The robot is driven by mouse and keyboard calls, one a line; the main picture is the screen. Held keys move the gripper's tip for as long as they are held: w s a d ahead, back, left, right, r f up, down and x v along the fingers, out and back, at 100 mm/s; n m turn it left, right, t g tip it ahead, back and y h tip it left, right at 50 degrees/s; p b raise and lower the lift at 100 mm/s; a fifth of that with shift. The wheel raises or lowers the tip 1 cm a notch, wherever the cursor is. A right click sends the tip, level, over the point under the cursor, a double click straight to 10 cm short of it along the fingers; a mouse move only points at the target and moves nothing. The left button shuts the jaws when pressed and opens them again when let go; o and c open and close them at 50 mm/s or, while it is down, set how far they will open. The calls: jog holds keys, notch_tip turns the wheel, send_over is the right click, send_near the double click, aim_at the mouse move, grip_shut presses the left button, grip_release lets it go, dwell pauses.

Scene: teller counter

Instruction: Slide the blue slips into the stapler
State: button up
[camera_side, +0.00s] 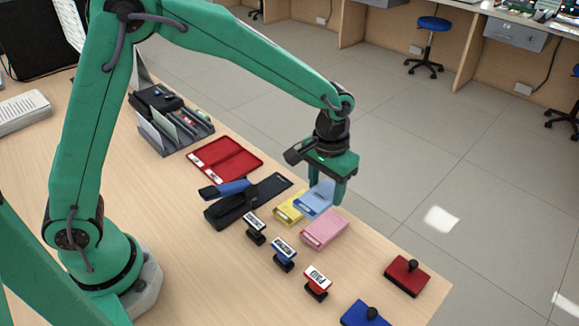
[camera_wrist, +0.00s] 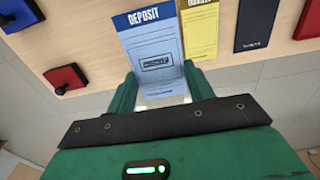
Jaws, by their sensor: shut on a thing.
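The blue slips (camera_side: 316,197) are a light blue stack, with "DEPOSIT" printed on top in the wrist view (camera_wrist: 152,45). My gripper (camera_side: 333,188) is shut on their near end in the wrist view, with one finger at each side edge (camera_wrist: 162,86). They look raised a little over the counter, between the yellow slips (camera_side: 288,208) and the pink slips (camera_side: 325,230). The stapler (camera_side: 238,204), black with a blue arm, lies left of the slips in the side view. The pink slips cannot be made out in the wrist view.
Several stamps, among them a red one (camera_side: 317,282), stand in front of the slips. A red ink pad (camera_side: 406,275) and a blue one (camera_side: 364,313) lie near the counter's right side. A red tray (camera_side: 225,159) and grey organizer (camera_side: 172,130) stand behind the stapler.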

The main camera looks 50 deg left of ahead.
send_near(268, 188)
jog(key=w, duration=0.4)
jog(key=shift+r, duration=0.1)
jog(key=shift+f, duration=3.3)
jog(key=shift+s, duration=0.95)
jog(key=shift+s, duration=1.05)
jog(key=o, duration=1.1)
jog(key=shift+r, duration=0.1)
